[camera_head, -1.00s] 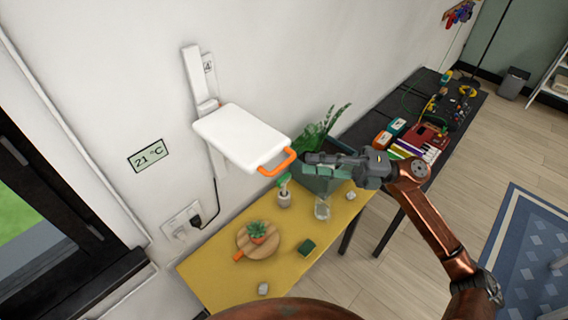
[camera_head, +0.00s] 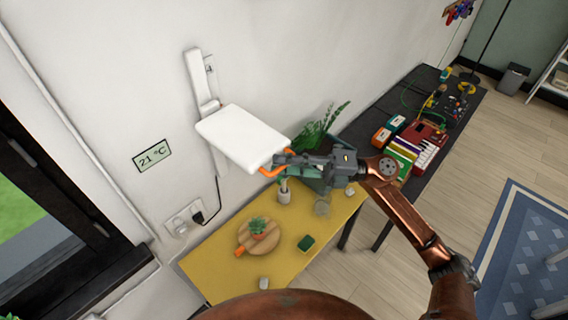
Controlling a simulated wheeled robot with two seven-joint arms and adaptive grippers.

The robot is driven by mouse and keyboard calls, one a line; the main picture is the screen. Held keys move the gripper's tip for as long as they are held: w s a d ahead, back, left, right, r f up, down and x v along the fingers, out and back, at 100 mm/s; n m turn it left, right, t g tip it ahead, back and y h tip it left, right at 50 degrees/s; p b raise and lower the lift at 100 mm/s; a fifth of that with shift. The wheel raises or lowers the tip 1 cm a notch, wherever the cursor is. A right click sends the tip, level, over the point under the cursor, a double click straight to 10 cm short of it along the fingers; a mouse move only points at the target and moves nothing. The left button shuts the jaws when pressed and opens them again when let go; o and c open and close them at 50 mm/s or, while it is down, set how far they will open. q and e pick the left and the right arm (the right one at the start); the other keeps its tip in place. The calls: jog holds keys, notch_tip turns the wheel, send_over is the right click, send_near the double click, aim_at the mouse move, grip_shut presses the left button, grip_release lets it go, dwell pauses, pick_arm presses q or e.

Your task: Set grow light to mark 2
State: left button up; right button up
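The grow light is a white flat panel (camera_head: 243,137) on a white vertical wall rail (camera_head: 199,82), above a yellow table. An orange handle (camera_head: 265,171) sticks out from its front right edge. My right gripper (camera_head: 283,160) is at the right part of this handle, which its fingers partly hide. I cannot tell whether the fingers are closed on it. A small mark label (camera_head: 210,65) is beside the upper rail, partly covered, and its figure is not readable. My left gripper is not in view.
Below, the yellow table (camera_head: 207,274) holds a round board with a small plant (camera_head: 258,228), a green sponge (camera_head: 306,243), a glass jar (camera_head: 322,208) and a leafy planter (camera_head: 318,135). A black bench (camera_head: 428,80) with tools stands behind.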

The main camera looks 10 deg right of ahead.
grip_shut()
dwell(0.4)
notch_tip(320, 180, down, 12)
jog(key=b, duration=0.8)
jog(key=shift+b, duration=0.35)
jog(key=shift+o, duration=0.3)
grip_release()
jog(key=shift+d, duration=0.15)
jog(key=s+d+f, duration=0.1)
jog(key=d, duration=1)
jog(key=shift+s+d+f, duration=0.25)
jog(key=shift+s+d, duration=0.05)
jog(key=shift+d, duration=0.05)
